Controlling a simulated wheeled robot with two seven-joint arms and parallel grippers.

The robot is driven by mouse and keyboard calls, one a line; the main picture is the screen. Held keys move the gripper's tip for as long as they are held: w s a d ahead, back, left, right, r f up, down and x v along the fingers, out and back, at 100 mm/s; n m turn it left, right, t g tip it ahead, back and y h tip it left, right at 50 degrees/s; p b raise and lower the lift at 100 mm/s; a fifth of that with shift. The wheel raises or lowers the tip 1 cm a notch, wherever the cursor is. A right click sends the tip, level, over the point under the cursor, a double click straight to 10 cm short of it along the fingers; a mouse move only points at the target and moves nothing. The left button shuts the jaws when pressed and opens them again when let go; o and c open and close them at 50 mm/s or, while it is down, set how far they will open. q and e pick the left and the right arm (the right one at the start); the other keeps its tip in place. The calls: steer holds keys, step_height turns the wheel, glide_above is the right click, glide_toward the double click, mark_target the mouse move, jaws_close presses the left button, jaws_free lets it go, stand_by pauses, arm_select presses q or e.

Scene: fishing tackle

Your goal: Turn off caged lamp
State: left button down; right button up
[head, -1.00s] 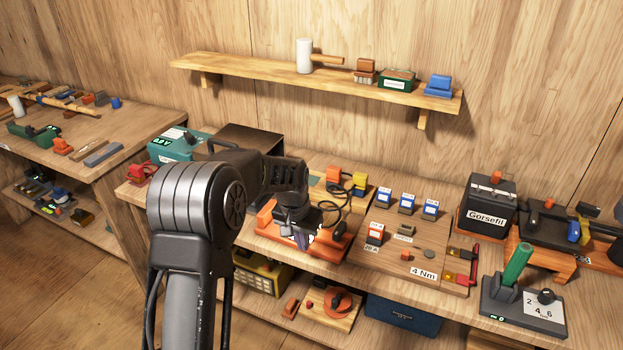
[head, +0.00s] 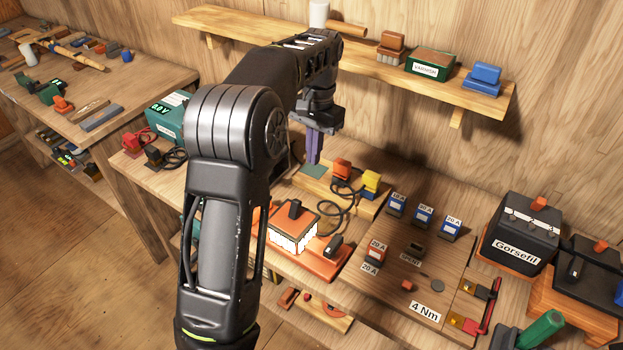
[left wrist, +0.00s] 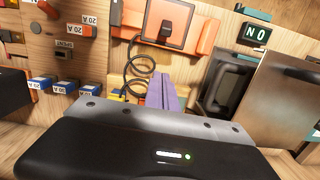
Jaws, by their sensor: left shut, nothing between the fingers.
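The caged lamp (head: 296,222) is an orange box with a dark cage and a black top handle, on an orange base on the bench. Its panels glow bright white. A dark switch-like part (head: 334,243) stands on the right end of the base. In the left wrist view the lamp (left wrist: 180,14) shows at the top. My left gripper (head: 313,160) is shut and empty, with purple fingers pointing down, raised behind the lamp and apart from it. Its fingers also show in the left wrist view (left wrist: 168,92). My right gripper is out of view.
Orange and yellow plugs with a black coiled cable (head: 345,190) are right of my fingers. A fuse board (head: 400,290) lies to the right. A wall shelf (head: 490,98) with blocks hangs behind. A black Gorsefil box (head: 522,228) stands at far right.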

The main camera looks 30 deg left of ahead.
mark_target(295, 209)
arm_select(q)
steer(key=shift+s, duration=0.15)
steer(key=s+f+b, duration=0.3)
steer(key=s+f, duration=0.1)
steer(key=f, duration=0.4)
steer(key=shift+s+f, duration=0.15)
steer(key=shift+s, duration=0.1)
stand_by(0.3)
steer(key=shift+b, duration=0.45)
